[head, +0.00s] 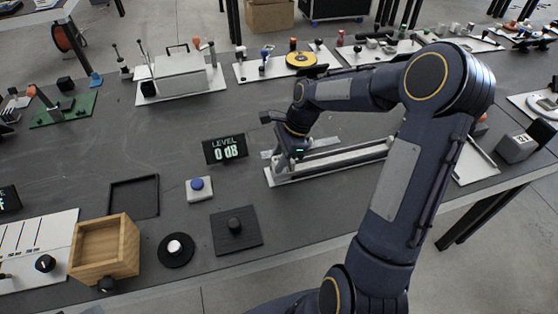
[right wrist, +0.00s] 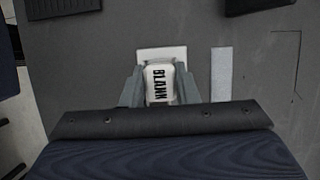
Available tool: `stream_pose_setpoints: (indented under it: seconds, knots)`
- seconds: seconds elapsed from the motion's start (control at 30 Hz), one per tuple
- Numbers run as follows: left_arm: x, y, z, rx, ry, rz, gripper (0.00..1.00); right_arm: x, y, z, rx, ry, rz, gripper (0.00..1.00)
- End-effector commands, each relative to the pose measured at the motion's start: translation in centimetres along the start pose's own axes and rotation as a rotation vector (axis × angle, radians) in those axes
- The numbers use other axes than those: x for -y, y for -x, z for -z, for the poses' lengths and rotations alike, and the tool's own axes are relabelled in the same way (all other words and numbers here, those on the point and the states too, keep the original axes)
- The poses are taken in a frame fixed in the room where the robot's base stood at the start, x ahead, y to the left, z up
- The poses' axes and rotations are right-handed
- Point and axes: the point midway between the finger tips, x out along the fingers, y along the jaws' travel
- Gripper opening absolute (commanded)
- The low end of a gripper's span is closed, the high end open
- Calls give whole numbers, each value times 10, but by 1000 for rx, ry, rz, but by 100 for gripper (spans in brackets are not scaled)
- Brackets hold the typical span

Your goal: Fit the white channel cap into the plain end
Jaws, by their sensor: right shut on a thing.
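My right gripper (head: 283,157) is at the left, near end of a long grey channel (head: 345,157) on a white base (head: 320,172). In the right wrist view my right gripper (right wrist: 160,90) is shut on a white block lettered "BLANK" (right wrist: 158,70), which looks like the white channel cap. A finger lies on each side of it. A white plate edge (right wrist: 162,51) shows just beyond the cap. In the head view the gripper hides the cap and that channel end, so I cannot tell whether the cap touches the channel. My left gripper is not in view.
A display reading "LEVEL 0 dB" (head: 225,149) stands left of the channel. A pale strip (right wrist: 221,75) lies beside the cap. A blue-button box (head: 200,189), a black knob plate (head: 236,230) and a wooden box (head: 104,250) are nearer. The table between display and channel is clear.

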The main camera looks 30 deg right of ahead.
Motion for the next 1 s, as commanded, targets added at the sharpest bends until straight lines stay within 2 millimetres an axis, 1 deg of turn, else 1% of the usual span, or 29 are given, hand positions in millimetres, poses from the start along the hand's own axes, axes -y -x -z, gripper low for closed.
stream_pose_setpoints:
  seconds: [0.03, 0.07, 0.3, 0.8, 0.83, 0.97, 1.0]
  knots:
    - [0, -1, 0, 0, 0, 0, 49, 0, -6, 3, 1, -1, -1, 6]
    - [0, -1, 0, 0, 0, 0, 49, 0, -8, 3, 1, -1, -1, 6]
    - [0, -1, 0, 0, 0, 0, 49, 0, -8, 3, 1, 1, 1, 6]
    - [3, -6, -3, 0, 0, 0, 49, -2, -23, 10, 0, -3, -5, 6]
    - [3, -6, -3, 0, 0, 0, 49, -2, -24, 10, 0, -3, -6, 30]
    - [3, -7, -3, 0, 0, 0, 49, -3, -24, 11, -2, -5, -9, 47]
    - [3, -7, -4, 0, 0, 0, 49, -3, -25, 12, -2, -5, -9, 49]
